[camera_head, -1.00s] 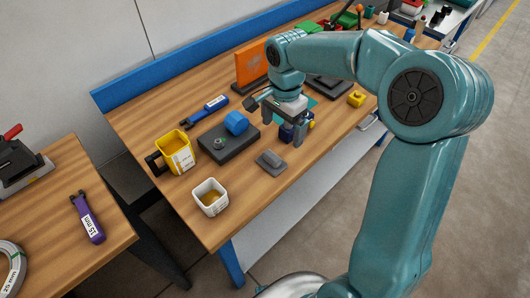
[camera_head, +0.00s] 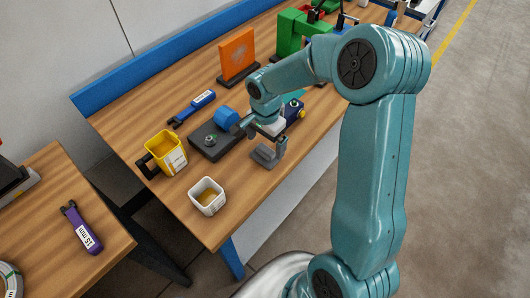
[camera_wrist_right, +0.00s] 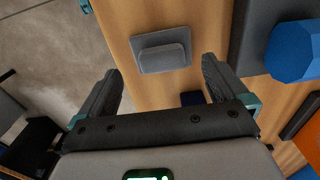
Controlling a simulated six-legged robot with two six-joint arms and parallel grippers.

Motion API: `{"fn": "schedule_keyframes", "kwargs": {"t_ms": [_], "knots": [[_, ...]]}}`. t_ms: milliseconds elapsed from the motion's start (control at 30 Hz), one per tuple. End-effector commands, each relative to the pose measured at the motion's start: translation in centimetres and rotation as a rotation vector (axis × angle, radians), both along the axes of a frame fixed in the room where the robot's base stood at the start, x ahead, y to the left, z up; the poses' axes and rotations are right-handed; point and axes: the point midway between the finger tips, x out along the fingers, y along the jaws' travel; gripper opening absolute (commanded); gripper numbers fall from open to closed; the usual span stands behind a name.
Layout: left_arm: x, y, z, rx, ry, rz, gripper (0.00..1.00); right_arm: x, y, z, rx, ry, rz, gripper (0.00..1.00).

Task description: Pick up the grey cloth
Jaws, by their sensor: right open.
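The grey cloth (camera_head: 264,154) lies near the front edge of the wooden workbench, looking like a small flat grey pad with a raised fold on top. My right gripper (camera_head: 260,138) is open and empty, just above and behind the cloth, with one finger partly in front of it. In the right wrist view the cloth (camera_wrist_right: 160,52) lies ahead, between the lines of the two spread fingers of the gripper (camera_wrist_right: 162,70). The fingers appear apart from it. My left gripper is not in view.
A dark block with a blue cylinder (camera_head: 226,116) stands left of the gripper. A yellow container (camera_head: 166,152) and a white cup (camera_head: 207,196) stand at the near left. Bare wood surrounds the cloth's left side.

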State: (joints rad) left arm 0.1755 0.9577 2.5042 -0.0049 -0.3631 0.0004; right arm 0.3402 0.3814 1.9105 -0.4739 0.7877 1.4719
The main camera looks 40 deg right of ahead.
Motion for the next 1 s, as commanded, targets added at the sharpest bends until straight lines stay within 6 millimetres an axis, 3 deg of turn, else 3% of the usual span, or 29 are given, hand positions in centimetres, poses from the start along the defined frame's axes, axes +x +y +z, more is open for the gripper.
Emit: {"fn": "schedule_keyframes", "kwargs": {"t_ms": [333,633,667,800,1000], "knots": [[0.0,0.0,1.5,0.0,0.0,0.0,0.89,0.4,-0.2,-4.6,0.002,0.002,0.0,1.0],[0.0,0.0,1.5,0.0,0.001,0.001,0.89,0.5,-0.2,-5.3,0.0,-0.002,0.0,1.0],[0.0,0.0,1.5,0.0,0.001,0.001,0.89,0.5,-0.2,-5.3,0.0,-0.002,0.0,0.94],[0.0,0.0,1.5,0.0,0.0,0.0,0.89,0.5,-0.2,-5.3,0.0,-0.001,0.0,0.5],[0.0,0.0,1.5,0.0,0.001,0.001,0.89,0.5,-0.2,-5.4,0.001,0.0,0.0,0.5]]}}
